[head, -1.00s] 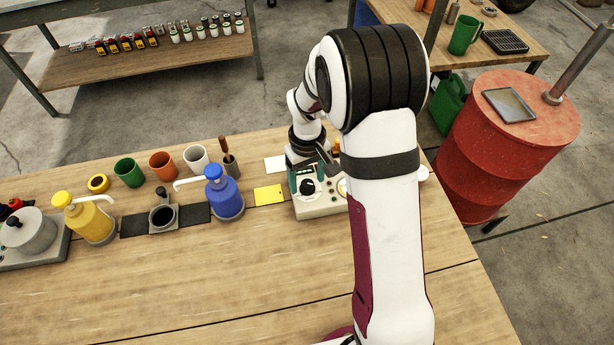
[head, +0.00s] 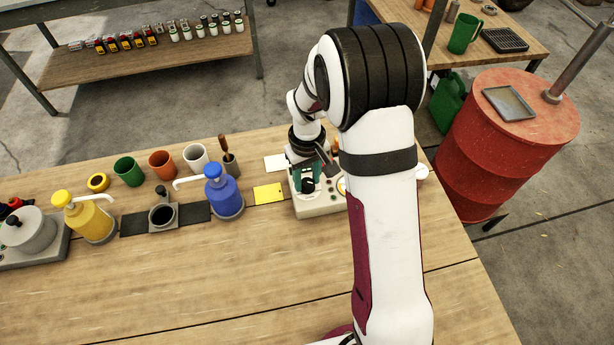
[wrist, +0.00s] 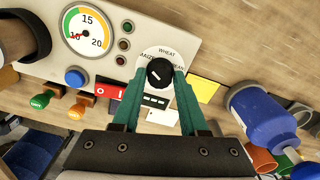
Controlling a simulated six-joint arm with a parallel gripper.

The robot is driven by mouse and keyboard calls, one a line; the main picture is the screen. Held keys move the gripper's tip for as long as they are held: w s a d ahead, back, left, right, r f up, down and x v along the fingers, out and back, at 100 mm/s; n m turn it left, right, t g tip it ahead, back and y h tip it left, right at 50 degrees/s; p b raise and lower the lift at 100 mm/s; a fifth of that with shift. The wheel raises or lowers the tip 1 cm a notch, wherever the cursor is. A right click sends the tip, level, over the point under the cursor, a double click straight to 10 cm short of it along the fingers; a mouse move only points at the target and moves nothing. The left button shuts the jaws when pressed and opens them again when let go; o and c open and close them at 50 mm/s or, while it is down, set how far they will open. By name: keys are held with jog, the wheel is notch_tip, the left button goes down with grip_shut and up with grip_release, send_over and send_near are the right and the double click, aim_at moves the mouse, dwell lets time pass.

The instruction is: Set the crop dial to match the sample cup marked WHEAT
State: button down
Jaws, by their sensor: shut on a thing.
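The crop dial (wrist: 160,53) is a white disc on a pale control box (head: 322,209). WHEAT is printed at its top, with MAIZE on the left and a partly covered word, seemingly BEAN, on the right. Its black knob (wrist: 160,73) bears a short pale line, slanted; which label it points to is hard to tell. My gripper (wrist: 159,82) has its teal fingers on either side of the knob, shut on it. In the head view my gripper (head: 306,176) is low over the box. I cannot make out any cup marked WHEAT.
Beside the dial are a gauge (wrist: 88,30), a blue button (wrist: 75,77) and a red switch (wrist: 111,92). A yellow card (head: 268,195) and a blue pump bottle (head: 223,192) stand left of the box. Green, orange and white cups (head: 196,157) are farther left. The front tabletop is clear.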

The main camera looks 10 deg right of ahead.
aim_at(307, 182)
jog(key=m, duration=0.5)
jog(key=shift+m, duration=0.3)
jog(key=m, duration=0.5)
jog(key=shift+m, duration=0.4)
jog(key=shift+c, duration=2.2)
grip_release()
notch_tip(307, 182, up, 16)
